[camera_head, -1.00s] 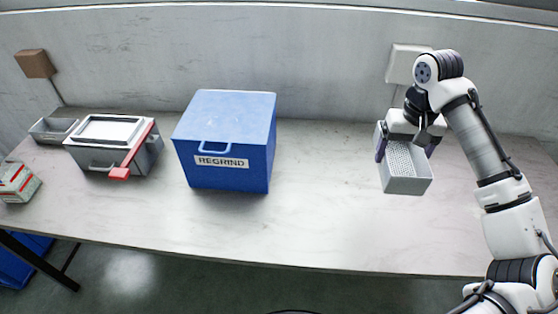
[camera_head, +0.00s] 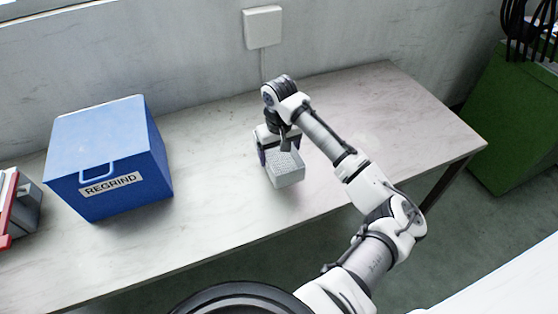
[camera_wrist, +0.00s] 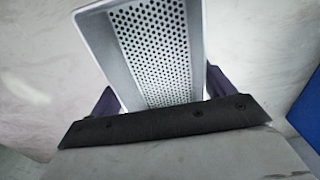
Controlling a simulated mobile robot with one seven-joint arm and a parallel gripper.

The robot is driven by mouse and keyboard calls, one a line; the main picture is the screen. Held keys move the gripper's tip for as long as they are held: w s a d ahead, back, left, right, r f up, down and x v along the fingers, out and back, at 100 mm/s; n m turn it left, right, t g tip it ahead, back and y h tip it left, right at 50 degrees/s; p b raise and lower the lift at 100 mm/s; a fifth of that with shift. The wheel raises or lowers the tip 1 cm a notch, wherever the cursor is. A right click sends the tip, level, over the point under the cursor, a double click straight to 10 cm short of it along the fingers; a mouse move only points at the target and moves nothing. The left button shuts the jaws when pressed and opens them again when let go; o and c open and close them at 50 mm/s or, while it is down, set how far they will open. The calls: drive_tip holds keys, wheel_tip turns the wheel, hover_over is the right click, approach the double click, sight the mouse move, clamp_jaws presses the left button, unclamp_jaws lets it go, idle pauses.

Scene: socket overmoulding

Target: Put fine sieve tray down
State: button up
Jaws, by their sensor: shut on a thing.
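The fine sieve tray (camera_head: 286,172) is a small grey box with a perforated floor. In the head view it is at or just above the table top, right of the blue box; I cannot tell whether it touches the table. My gripper (camera_head: 276,152) is shut on the tray, with a dark finger on either side of it. In the wrist view the tray's perforated floor (camera_wrist: 152,50) fills the middle, between the purple-dark fingers (camera_wrist: 160,100). The near end of the tray is hidden behind the gripper's dark bar there.
The pale table (camera_head: 225,210) is clear around the tray and to its right. A blue box labelled REGRIND (camera_head: 112,160) stands to the left, with a grey box with a red edge (camera_head: 18,210) beyond it. A green bin (camera_head: 510,125) stands off the table's right end.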

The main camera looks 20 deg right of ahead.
sight(279, 162)
drive_tip(key=shift+f+p, duration=0.35)
drive_tip(key=shift+f, duration=1.95)
drive_tip(key=shift+f, duration=0.1)
drive_tip(key=o, duration=1)
drive_tip(key=shift+c, duration=0.2)
wheel_tip(279, 162, up, 12)
drive_tip(key=b, duration=0.2)
